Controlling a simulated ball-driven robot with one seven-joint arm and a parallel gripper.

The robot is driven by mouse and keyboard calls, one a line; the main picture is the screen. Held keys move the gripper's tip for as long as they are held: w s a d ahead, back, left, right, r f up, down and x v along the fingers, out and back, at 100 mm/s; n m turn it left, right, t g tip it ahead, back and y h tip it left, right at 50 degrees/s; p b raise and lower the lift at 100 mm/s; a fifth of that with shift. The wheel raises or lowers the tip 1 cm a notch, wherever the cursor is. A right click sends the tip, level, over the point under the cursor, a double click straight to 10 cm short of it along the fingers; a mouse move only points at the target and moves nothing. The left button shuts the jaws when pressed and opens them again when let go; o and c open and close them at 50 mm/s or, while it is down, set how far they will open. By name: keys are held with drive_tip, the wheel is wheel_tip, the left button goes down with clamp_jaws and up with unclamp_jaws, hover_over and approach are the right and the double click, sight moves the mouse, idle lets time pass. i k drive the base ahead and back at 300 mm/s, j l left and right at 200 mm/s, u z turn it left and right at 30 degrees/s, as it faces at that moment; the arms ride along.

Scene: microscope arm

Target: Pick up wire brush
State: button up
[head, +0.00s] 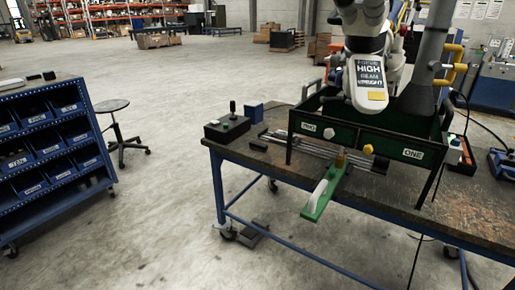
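I cannot make out a wire brush with certainty. A green, flat, narrow piece with a white handle-like part (318,195) sticks out over the front edge of the workbench (225,150); I cannot tell whether it is a brush. A small dark block (258,146) lies on the bench's left part, too small to identify. A pale, jointed arm-like body with a "HIGH" label (369,75) hangs over the dark green frame on the bench. I see no gripper fingers in the head view.
The dark green frame (412,153), labelled "ONE", takes up much of the bench. A dark box with a knob (227,129) stands at its left end. A blue bin rack (52,125) and a stool (112,106) stand at left. The floor between is clear.

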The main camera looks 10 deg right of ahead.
sight(258, 146)
drive_tip(key=i+j+u, duration=0.2)
drive_tip(key=i+u, duration=0.5)
drive_tip(key=i, duration=0.25)
drive_tip(key=i+u, duration=0.35)
drive_tip(key=i, duration=0.15)
drive_tip(key=i+j+z, duration=0.1)
drive_tip(key=i+z, duration=0.3)
drive_tip(key=i, duration=0.2)
